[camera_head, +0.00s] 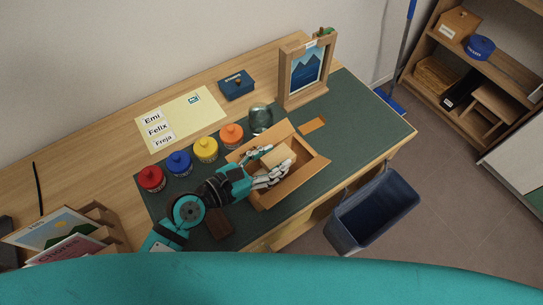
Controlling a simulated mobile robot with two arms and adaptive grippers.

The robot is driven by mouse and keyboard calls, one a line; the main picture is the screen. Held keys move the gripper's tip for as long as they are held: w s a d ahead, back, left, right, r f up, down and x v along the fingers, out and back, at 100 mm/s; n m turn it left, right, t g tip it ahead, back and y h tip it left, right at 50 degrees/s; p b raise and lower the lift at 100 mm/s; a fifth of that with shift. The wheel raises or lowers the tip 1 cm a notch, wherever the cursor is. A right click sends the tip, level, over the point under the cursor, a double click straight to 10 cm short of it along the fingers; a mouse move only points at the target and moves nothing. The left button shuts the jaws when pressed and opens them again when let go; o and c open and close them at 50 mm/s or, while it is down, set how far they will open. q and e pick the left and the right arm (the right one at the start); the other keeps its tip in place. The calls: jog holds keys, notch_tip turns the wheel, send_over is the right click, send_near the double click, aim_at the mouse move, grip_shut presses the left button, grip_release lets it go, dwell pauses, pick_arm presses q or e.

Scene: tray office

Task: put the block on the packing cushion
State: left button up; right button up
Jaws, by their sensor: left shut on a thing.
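An open cardboard box (307,172) with its flaps spread stands on the dark green desk mat. My left gripper (277,167) reaches over the box from the left, its fingers shut on a pale beige block (278,155). The block is within the outline of the box opening; I cannot tell whether it touches anything below. I cannot clearly make out the packing cushion; the gripper and block cover part of the box's inside. My right gripper is not in view.
Red, blue, yellow and orange lidded jars (205,150) line up left of the box, with a glass jar (261,118) behind. A framed picture (306,70) stands at the back. A dark bin (373,209) is beside the desk. The mat's right end is clear.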

pick_arm(q)
jog(key=shift+f, duration=0.1)
jog(key=o, duration=1.2)
jog(key=c, duration=0.4)
jog(key=shift+o, duration=0.2)
notch_tip(320, 180, up, 10)
jog(key=p, duration=1.1)
jog(key=shift+p, duration=0.4)
